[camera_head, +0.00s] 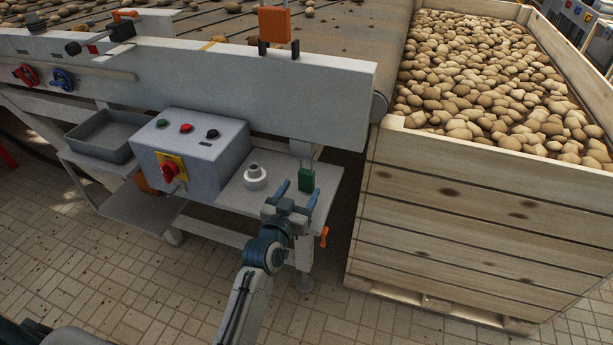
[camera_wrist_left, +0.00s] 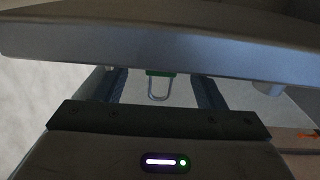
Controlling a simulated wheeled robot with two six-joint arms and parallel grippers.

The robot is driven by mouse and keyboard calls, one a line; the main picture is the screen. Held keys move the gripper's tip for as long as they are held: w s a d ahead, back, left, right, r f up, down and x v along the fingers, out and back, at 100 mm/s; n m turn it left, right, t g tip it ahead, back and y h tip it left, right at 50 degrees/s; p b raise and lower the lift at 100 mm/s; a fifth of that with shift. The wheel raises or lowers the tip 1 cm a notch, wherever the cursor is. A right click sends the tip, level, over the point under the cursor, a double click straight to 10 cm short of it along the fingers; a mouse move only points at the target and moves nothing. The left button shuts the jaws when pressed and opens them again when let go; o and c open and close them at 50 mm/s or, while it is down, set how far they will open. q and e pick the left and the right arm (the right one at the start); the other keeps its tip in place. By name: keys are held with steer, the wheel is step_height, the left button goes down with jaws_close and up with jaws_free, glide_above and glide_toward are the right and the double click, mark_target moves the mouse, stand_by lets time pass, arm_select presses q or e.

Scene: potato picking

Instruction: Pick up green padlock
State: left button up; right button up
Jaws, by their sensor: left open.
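In the head view the right fingertip is just below the padlock. In the left wrist view the padlock (camera_wrist_left: 160,73) shows its shackle and a strip of green body between the two fingers, apart from both. The rest of its body is hidden there by a grey edge. My right gripper is not in view.
A round pale metal piece (camera_head: 255,175) stands left of the padlock. The grey control box (camera_head: 214,155) has buttons and a red switch. A wooden potato crate (camera_head: 470,215) stands right.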

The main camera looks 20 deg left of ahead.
mark_target(305, 182)
arm_select(q)
steer(key=shift+w, duration=0.4)
steer(key=w+p, duration=0.2)
steer(key=w, duration=0.2)
steer(key=shift+f, duration=0.15)
steer(key=shift+w+f, duration=0.15)
steer(key=shift+w, duration=0.3)
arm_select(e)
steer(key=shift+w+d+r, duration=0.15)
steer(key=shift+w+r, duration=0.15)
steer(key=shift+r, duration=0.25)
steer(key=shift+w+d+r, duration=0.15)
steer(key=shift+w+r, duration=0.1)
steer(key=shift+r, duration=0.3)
arm_select(q)
steer(key=shift+s, duration=0.1)
steer(key=shift+c, duration=0.4)
steer(key=c, duration=1)
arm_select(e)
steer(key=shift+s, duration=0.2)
